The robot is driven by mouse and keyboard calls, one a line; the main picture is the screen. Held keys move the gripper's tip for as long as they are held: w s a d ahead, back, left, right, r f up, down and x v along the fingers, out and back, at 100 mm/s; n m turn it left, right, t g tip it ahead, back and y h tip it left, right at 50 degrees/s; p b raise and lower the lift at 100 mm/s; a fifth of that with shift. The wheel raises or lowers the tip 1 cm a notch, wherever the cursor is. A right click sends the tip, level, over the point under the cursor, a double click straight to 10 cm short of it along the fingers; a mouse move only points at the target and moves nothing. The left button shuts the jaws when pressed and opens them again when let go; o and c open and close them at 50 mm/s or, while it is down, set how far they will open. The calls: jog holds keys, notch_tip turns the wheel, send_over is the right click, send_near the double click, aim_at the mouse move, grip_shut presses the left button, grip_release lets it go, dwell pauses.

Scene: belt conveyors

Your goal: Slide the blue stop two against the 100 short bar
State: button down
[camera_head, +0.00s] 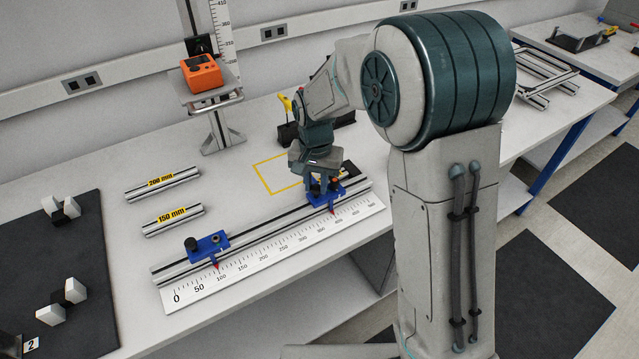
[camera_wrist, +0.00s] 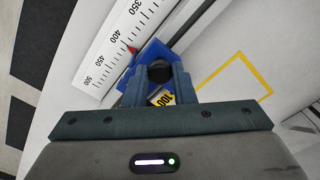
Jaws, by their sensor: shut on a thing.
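A blue stop (camera_head: 325,194) with a red pointer sits on the right half of the rail, its pointer near the 400 mark in the wrist view. My gripper (camera_head: 322,180) is over it, shut on its black knob (camera_wrist: 159,72); the blue body (camera_wrist: 150,50) shows around the fingers. A yellow "100" label (camera_wrist: 162,98) of the short bar shows between my fingers, next to the stop. Most of this bar is hidden; I cannot tell whether it touches the stop. A second blue stop (camera_head: 207,246) stands near the 100 mark at left.
The rail (camera_head: 262,228) lies behind a white scale (camera_head: 271,251). Bars marked 150 mm (camera_head: 172,219) and 200 mm (camera_head: 162,186) lie behind its left part. A yellow outlined area (camera_head: 268,185) is behind the rail. An orange instrument (camera_head: 201,74) stands at the back.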

jog(key=c, duration=1.2)
grip_release()
notch_tip(320, 180, up, 14)
jog(key=b, duration=0.1)
jog(key=s+d+f+n+t, duration=0.1)
jog(key=s+d, duration=0.6)
jog(key=s, duration=0.3)
jog(key=s+d+f+n+t, duration=0.2)
jog(key=s+d, duration=0.6)
jog(key=s, duration=0.2)
jog(key=shift+s+d, duration=0.15)
jog(key=shift+s, duration=0.25)
